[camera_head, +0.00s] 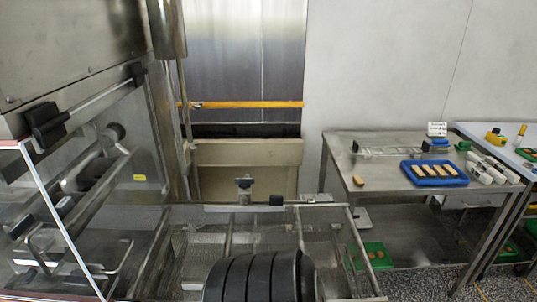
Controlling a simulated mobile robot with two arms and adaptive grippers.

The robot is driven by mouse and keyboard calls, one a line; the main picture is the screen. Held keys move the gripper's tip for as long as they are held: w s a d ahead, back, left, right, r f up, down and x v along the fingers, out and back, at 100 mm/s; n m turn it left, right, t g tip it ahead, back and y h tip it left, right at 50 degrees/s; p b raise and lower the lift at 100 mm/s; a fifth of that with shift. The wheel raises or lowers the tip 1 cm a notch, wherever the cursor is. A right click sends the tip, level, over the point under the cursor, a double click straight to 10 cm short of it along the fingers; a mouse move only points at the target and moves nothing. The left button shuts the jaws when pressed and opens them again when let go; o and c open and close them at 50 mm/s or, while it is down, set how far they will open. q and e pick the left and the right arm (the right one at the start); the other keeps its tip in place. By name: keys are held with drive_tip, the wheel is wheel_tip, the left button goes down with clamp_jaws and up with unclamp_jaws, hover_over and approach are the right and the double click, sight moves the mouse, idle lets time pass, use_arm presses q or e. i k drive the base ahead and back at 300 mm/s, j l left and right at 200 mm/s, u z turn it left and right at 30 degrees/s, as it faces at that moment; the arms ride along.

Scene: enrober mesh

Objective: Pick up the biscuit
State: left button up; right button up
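A small brown biscuit (358,181) lies by itself on the steel table (385,198) at the right, near the table's left edge. A blue tray (423,182) on the same table holds several light-brown biscuits in a row. The lone biscuit is to the left of the tray and apart from it. Neither of my grippers shows in the head view, so I cannot tell what they hold.
The steel-framed machine with a mesh bed (200,243) fills the left and lower middle. A black ribbed cylinder (255,278) stands at the bottom centre. White bottles (480,172) and a clear rack (392,150) are on the steel table. Green trays (378,256) are below.

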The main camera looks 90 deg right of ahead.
sight(357, 180)
drive_tip(key=z, duration=3.45)
